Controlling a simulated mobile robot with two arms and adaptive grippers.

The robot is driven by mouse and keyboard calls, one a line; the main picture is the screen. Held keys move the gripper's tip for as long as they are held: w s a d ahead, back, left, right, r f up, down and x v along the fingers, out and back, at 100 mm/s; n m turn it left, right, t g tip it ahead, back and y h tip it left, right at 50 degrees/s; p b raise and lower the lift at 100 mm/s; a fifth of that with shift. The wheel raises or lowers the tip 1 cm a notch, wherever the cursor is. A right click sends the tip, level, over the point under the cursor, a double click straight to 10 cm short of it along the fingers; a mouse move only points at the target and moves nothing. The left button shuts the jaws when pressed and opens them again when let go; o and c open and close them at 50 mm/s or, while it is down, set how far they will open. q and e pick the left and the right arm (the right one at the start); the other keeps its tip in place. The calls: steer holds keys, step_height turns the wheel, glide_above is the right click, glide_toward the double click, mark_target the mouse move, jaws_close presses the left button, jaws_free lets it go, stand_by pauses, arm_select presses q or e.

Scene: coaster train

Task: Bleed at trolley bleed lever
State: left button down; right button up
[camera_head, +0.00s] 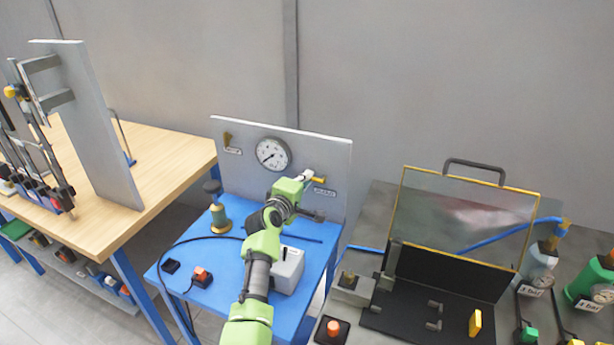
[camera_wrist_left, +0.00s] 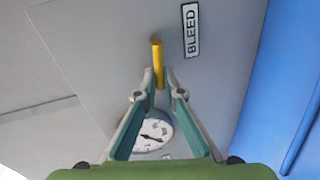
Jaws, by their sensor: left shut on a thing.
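The yellow bleed lever (camera_head: 319,180) is on the right part of the grey upright panel (camera_head: 235,180) on the blue trolley (camera_head: 213,283). In the left wrist view the lever (camera_wrist_left: 157,50) runs up from between my fingertips, beside the label reading BLEED (camera_wrist_left: 191,30). My left gripper (camera_head: 307,175) is at the panel, shut on the lever; its fingers (camera_wrist_left: 159,82) pinch the lever's near end. A round dial gauge (camera_head: 272,154) is on the panel left of the lever, and it shows partly behind the fingers in the left wrist view (camera_wrist_left: 153,133). My right gripper is not in view.
A wooden bench (camera_head: 165,165) stands left. A grey bench with an open clear-lidded case (camera_head: 462,220) and hoses stands right.

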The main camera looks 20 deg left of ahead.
mark_target(311, 147)
arm_select(q)
steer(key=shift+f+n, duration=0.25)
steer(key=shift+n, duration=0.15)
stand_by(0.3)
steer(key=c, duration=2.1)
jaws_free()
steer(key=shift+c, duration=0.2)
step_height(311, 147, up, 10)
steer(key=shift+f, duration=0.1)
